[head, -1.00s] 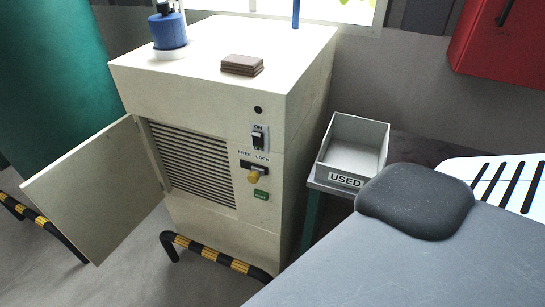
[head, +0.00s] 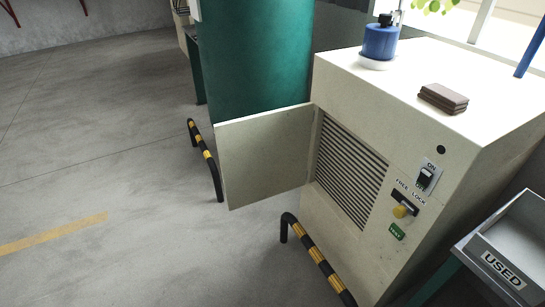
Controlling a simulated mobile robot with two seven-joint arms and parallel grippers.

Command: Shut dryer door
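The dryer (head: 338,235) is a cream cabinet at the right of the head view. Its door (head: 265,155) stands wide open, swung out to the left from its hinge at the left of the louvred opening (head: 348,172). Neither of my grippers shows in this view.
Yellow-black guard rails stand before the dryer (head: 318,257) and beside the door (head: 205,155). A teal cylinder (head: 258,60) stands behind the door. A USED bin (head: 503,268) is right. Floor at left is clear.

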